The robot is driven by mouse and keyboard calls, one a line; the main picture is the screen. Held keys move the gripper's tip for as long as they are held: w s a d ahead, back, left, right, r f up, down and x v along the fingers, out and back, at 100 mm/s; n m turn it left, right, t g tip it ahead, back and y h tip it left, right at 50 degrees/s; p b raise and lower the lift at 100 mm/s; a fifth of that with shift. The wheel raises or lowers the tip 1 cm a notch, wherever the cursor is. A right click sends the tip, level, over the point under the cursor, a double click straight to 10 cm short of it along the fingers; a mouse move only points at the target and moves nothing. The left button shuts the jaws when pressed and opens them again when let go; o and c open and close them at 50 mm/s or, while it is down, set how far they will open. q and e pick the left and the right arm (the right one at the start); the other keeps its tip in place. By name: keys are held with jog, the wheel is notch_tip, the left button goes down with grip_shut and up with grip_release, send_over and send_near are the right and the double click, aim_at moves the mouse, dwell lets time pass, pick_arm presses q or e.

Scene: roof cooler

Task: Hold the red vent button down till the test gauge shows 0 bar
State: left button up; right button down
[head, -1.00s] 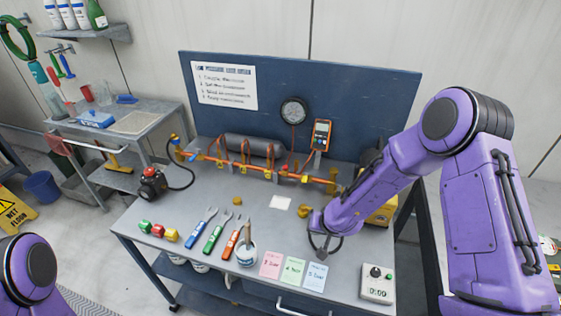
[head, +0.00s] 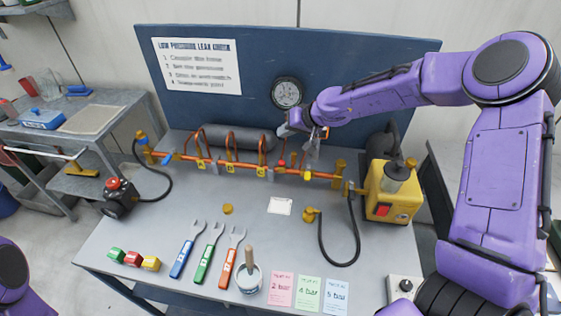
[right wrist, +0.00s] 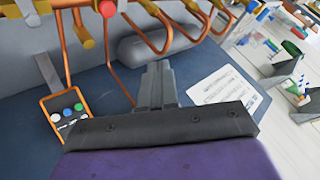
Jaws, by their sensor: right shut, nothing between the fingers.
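The red vent button (head: 281,163) appears as a small red cap on the copper pipe line (head: 232,166). A red knob (right wrist: 107,9) also shows at the top of the right wrist view, beside a yellow one. The round test gauge (head: 287,92) hangs on the blue back panel; its needle is too small to read. My right gripper (head: 284,131) is shut and empty, just below the gauge and above the pipe line, apart from the red button. Its closed fingers (right wrist: 158,70) show in the right wrist view. My left gripper is out of view.
An orange handheld meter (right wrist: 63,112) is beside my right gripper, mostly hidden in the head view. A yellow pump box (head: 393,190) with a red switch stands right. Wrenches (head: 207,253), a brush pot (head: 250,279) and coloured cards (head: 308,293) line the front.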

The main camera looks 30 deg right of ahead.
jog(key=b, duration=0.7)
send_over(285, 164)
notch_tip(285, 164, down, 8)
jog(key=shift+f, duration=0.5)
dwell(1.1)
jog(key=shift+f+b, duration=0.4)
jog(key=shift+b, duration=0.05)
jog(key=shift+f+b, duration=0.35)
jog(key=shift+f, duration=0.25)
dwell(4.2)
